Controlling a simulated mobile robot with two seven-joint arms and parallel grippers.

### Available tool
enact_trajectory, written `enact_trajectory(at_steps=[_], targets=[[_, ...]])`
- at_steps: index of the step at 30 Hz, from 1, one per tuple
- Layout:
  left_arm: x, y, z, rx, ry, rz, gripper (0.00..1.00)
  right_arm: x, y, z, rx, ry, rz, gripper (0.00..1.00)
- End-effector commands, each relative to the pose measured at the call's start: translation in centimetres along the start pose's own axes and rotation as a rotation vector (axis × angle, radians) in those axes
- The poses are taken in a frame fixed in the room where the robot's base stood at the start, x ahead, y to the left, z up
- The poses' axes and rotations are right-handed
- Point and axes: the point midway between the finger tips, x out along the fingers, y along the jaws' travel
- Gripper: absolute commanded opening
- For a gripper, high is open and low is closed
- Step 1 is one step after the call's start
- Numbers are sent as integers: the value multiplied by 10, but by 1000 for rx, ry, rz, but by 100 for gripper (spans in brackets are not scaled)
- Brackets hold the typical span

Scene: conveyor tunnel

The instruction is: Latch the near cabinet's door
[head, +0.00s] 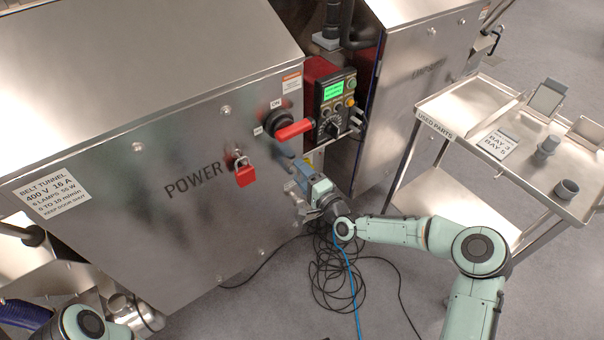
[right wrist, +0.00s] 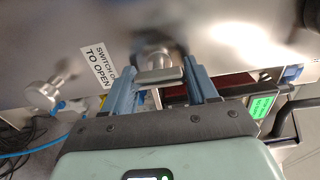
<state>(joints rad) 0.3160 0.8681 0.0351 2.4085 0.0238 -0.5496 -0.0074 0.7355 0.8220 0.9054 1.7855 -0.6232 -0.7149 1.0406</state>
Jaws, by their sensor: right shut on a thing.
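The near cabinet's door (head: 110,215) is the steel panel marked POWER at the left of the head view. I cannot tell whether it sits fully flush. My right gripper (head: 290,163) is at the door's right edge, below the red switch handle (head: 296,130). In the right wrist view its blue fingers (right wrist: 161,85) are shut on a small grey latch handle (right wrist: 159,76), which lies crosswise between them. The latch's round base (right wrist: 158,56) shows behind. In the head view the gripper hides the latch. My left gripper is out of view.
A red padlock (head: 246,176) hangs on the door left of my gripper. Loose black and blue cables (head: 338,275) lie on the floor below. A used-parts trolley (head: 478,133) stands at the right.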

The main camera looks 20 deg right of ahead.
Motion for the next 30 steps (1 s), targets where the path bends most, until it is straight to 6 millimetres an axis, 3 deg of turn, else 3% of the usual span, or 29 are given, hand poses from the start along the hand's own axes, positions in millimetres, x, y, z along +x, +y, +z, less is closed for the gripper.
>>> enact_trajectory(at_steps=[10,11,12,13,23,30], targets=[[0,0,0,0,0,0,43,0,0,0,5,-1,1,28],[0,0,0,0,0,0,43,0,0,1,5,-1,1,61],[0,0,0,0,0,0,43,0,0,1,5,-1,1,74],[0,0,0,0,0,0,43,0,0,0,5,-1,1,79],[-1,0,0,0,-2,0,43,-3,0,0,3,0,0,79],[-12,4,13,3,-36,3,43,-40,-1,-1,2,2,4,79]])
